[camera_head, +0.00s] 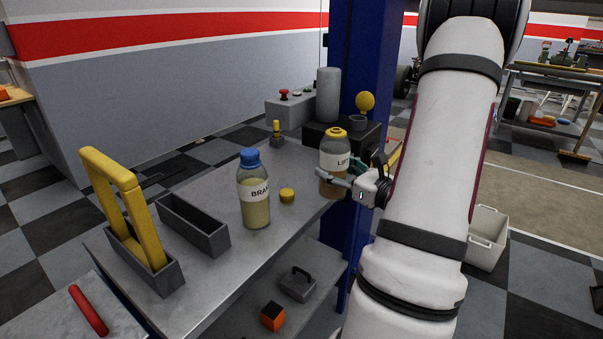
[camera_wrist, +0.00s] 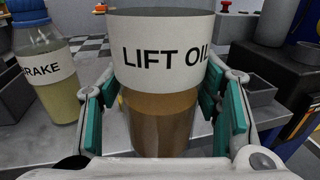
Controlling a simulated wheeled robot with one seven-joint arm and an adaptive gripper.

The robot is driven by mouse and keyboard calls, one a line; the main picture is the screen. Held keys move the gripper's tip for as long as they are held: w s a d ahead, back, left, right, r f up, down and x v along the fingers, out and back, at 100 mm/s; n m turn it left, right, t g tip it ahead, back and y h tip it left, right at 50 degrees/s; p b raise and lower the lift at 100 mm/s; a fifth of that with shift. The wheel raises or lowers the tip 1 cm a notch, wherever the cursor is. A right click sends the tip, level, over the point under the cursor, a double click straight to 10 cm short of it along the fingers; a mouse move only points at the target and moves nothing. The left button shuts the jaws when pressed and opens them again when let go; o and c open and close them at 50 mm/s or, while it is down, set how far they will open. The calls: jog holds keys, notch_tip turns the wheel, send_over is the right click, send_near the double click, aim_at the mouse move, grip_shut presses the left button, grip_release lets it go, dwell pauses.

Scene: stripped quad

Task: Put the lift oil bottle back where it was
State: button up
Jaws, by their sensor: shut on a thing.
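The lift oil bottle (camera_head: 333,165) has a yellow cap, a white label and amber oil. My gripper (camera_head: 349,183) is shut around its lower body, near the right edge of the metal bench. In the wrist view the lift oil bottle (camera_wrist: 160,70) stands upright between the teal finger pads of my gripper (camera_wrist: 165,115). I cannot tell whether its base touches the bench. The brake bottle (camera_head: 254,192), with a blue cap and pale yellow fluid, stands left of it on the bench. It also shows at the left of the wrist view (camera_wrist: 45,75).
A loose yellow cap (camera_head: 287,195) lies between the bottles. An empty grey bin (camera_head: 195,224) and a bin with a yellow frame (camera_head: 128,210) are on the bench's left. A blue post (camera_head: 357,90) and dark box (camera_head: 318,132) stand behind. The bench's middle is mostly clear.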

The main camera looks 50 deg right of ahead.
jog(key=shift+w+d+f+b, duration=0.15)
jog(key=shift+w+d+f, duration=0.65)
jog(key=shift+w+d, duration=1.1)
jog(key=shift+w+d+f+b, duration=0.1)
jog(key=shift+w+d+f, duration=0.85)
jog(key=shift+w, duration=1.75)
jog(key=shift+w+d+f+b, duration=0.15)
jog(key=shift+w+d+f, duration=0.55)
jog(key=shift+w+d, duration=1.2)
jog(key=shift+w+a+f, duration=0.15)
jog(key=shift+w+a, duration=0.25)
jog(key=shift+w, duration=0.05)
jog(key=o, duration=1.7)
jog(key=shift+s, duration=0.4)
jog(key=s, duration=0.3)
jog(key=s+a, duration=0.1)
jog(key=s, duration=0.3)
jog(key=s+a, duration=0.1)
jog(key=s, duration=0.3)
jog(key=shift+s, duration=0.1)
